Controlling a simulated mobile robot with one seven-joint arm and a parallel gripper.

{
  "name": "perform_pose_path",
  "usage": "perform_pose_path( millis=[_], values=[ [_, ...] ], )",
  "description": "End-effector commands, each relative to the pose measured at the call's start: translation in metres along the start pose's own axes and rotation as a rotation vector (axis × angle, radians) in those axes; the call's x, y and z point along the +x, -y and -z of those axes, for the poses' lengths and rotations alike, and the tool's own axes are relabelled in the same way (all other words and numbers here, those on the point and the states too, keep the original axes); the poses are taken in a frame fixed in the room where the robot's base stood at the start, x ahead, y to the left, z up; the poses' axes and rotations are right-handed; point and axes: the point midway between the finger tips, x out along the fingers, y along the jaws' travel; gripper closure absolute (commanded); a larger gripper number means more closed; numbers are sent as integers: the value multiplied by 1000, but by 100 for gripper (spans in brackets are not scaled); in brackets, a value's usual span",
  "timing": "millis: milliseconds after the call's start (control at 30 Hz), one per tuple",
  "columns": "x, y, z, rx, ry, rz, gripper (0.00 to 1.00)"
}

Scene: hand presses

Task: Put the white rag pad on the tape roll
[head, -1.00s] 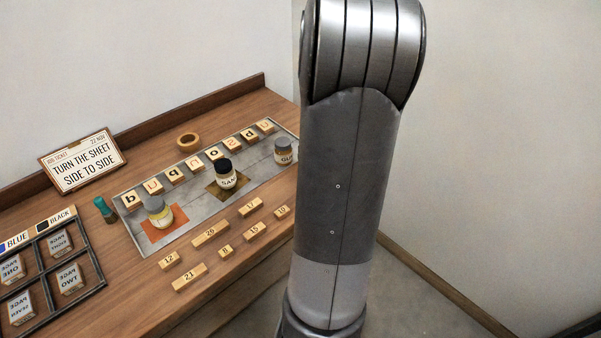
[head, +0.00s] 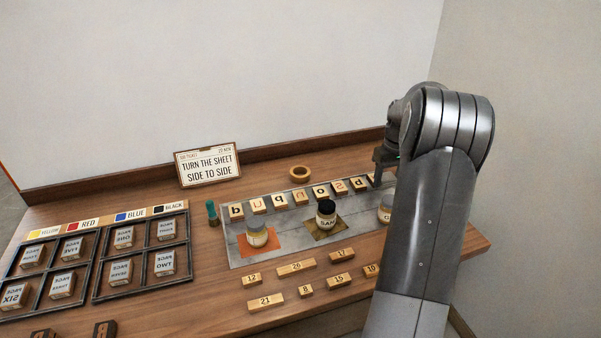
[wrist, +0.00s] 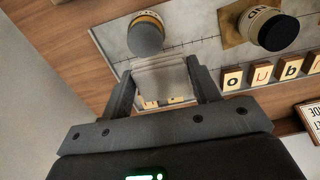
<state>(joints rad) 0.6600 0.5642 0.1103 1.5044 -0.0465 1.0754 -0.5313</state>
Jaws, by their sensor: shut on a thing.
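The tape roll (head: 301,178) is a tan ring lying flat on the bench behind the row of letter tiles in the head view. It does not show clearly in the wrist view. My gripper (head: 381,160) is at the right end of the tile row, to the right of the roll and apart from it. In the wrist view its two fingers (wrist: 162,88) are closed on a flat, pale grey-white piece, the white rag pad (wrist: 160,78). The pad is hidden or too small to make out in the head view.
A grey sheet bears several jars, including a black-lidded one (head: 326,217), and letter tiles (head: 279,201). A job ticket sign (head: 208,164) stands behind. A teal-topped bottle (head: 211,212) is left of the sheet. Numbered blocks (head: 296,267) lie in front. Bare wood surrounds the roll.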

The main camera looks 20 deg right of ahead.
Motion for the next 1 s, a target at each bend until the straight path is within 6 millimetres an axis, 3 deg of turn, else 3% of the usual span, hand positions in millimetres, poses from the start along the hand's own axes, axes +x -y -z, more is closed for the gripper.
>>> perform_pose_path(
  millis=[33,200,400,733,1000],
  values=[
    [0,8,23,-7,0,-1,66],
    [-2,35,86,-10,4,-3,66],
    [-2,72,141,-13,8,-10,66],
    [3,106,175,-15,11,-15,66],
    [40,150,213,-16,11,-14,66]
  ],
)
